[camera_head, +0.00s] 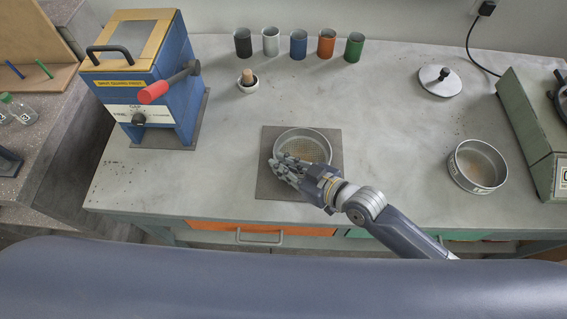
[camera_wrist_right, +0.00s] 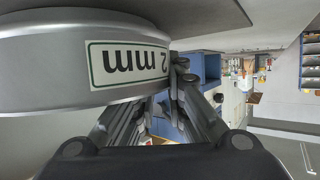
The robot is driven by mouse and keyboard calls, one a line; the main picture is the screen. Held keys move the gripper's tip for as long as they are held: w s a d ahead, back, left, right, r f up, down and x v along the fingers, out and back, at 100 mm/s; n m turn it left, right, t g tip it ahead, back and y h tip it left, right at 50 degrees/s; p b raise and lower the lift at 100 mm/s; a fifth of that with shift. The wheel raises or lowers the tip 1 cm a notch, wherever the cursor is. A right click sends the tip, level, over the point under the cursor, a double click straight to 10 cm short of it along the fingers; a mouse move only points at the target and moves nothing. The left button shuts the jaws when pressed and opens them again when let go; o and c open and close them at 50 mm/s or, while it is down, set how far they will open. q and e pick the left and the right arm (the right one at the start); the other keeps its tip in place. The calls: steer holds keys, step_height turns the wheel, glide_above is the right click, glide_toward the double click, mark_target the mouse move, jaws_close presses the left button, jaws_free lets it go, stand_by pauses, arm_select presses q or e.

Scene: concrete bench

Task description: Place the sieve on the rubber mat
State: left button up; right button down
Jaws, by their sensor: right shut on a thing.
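The sieve (camera_head: 311,143) is a round metal ring with a mesh floor, at the middle of the bench in the head view. It is over the dark square rubber mat (camera_head: 266,188); I cannot tell whether it touches it. My right gripper (camera_head: 291,170) is shut on the near left rim of the sieve. In the right wrist view the sieve's wall (camera_wrist_right: 45,70) fills the upper left, with a "2 mm" label appearing upside down, and the right gripper's fingers (camera_wrist_right: 165,85) are at its edge. My left gripper is not in view.
A second sieve-like pan (camera_head: 478,166) stands at the right, with a round lid (camera_head: 440,81) behind it. A blue machine (camera_head: 145,80) stands at left. A green-grey device (camera_head: 535,125) is far right.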

steer(key=c, duration=2.1)
jaws_free()
steer(key=shift+f, duration=0.15)
steer(key=o, duration=0.5)
steer(key=shift+d+r, duration=0.1)
steer(key=shift+r, duration=0.15)
steer(key=b+v, duration=0.1)
steer(key=v, duration=0.9)
steer(key=shift+s+d+f, duration=0.1)
steer(key=shift+s, duration=0.15)
steer(key=shift+v, duration=0.75)
